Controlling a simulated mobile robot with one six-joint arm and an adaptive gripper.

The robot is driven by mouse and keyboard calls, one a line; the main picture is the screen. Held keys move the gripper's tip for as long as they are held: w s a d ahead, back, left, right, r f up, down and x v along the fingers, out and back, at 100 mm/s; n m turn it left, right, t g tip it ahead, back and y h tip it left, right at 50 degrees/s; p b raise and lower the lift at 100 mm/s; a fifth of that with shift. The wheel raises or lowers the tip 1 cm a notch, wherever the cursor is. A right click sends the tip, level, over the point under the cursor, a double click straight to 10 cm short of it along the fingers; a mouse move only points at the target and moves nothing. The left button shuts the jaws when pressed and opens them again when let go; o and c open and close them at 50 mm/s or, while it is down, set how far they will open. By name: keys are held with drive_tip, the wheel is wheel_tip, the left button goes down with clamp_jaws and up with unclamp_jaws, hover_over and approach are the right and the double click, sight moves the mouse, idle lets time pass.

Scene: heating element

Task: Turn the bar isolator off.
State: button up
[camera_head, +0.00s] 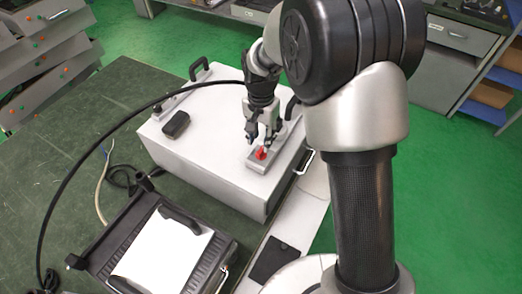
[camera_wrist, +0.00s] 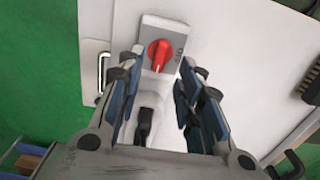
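The bar isolator is a red rotary knob (camera_head: 261,153) on a grey plate on top of a white box (camera_head: 205,135). In the wrist view the red knob (camera_wrist: 159,55) sits on its grey plate (camera_wrist: 177,31), with markings to the right of the knob. My gripper (camera_head: 262,140) is just above the knob in the head view. In the wrist view my gripper (camera_wrist: 166,75) has its two fingers spread apart, with a wide gap and nothing between the tips. The knob lies just beyond the fingertips, and I cannot tell whether they touch it.
The white box stands on a dark green table (camera_head: 60,180). A black device (camera_head: 175,124) lies on the box, and a black handle (camera_head: 199,69) is at its back. An open black case (camera_head: 110,250) with a white sheet is at the front left. A black cable arches over the table.

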sight(261, 150)
wheel_tip(261, 150, down, 6)
drive_tip(key=shift+r+b, duration=0.2)
drive_tip(key=shift+b, duration=0.45)
drive_tip(key=shift+c, duration=0.4)
clamp_jaws()
